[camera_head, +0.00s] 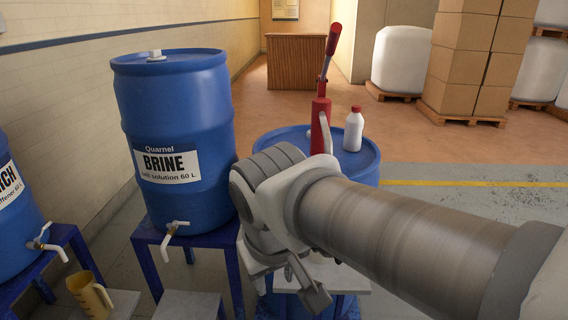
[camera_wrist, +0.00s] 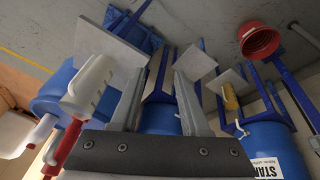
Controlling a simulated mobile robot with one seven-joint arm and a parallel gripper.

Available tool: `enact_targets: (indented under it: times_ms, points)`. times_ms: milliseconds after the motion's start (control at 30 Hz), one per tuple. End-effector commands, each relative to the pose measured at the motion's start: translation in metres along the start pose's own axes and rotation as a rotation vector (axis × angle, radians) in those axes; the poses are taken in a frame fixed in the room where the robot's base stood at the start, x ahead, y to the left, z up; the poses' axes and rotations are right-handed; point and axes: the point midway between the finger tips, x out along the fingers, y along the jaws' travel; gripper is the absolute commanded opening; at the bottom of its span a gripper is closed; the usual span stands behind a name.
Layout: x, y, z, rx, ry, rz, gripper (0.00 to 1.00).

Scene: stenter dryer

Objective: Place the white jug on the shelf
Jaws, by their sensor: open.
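A white jug (camera_wrist: 90,84) with a side handle shows at the left of the wrist view, in front of the blue drum (camera_wrist: 50,104). I cannot tell what it rests on. In the head view my arm seems to hide most of it. My gripper (camera_wrist: 163,75) is open, with nothing between its fingers, and the jug is to its left, outside the fingers. Several small grey shelf plates show; one (camera_wrist: 112,40) is beyond the jug, and another (camera_wrist: 193,63) is near the right fingertip. I cannot tell which is the task's shelf.
A red hand pump (camera_head: 321,112) and a red-capped white bottle (camera_head: 354,132) stand on the drum behind my arm. The brine drum (camera_head: 190,110) stands left on a blue stand. A yellow measuring jug (camera_head: 90,296) is lower left. A red bucket (camera_wrist: 261,42) is upper right in the wrist view.

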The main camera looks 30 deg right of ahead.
Motion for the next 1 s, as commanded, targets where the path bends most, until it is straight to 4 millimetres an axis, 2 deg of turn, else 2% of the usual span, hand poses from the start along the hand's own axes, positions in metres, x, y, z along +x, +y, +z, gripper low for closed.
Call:
enact_targets:
  times_ms: [100,267,600,733,867,1000]
  points:
    - [-0.014,-0.013,0.001,-0.002,0.109,-0.081,0.46]
    - [-0.025,-0.022,-0.001,-0.007,0.186,-0.134,0.46]
    - [-0.026,-0.024,-0.001,-0.009,0.196,-0.142,0.46]
    - [-0.033,-0.023,-0.003,-0.009,0.195,-0.141,0.46]
    - [-0.051,-0.020,-0.009,-0.009,0.195,-0.141,0.46]
    - [-0.083,-0.016,-0.018,-0.009,0.195,-0.141,0.46]
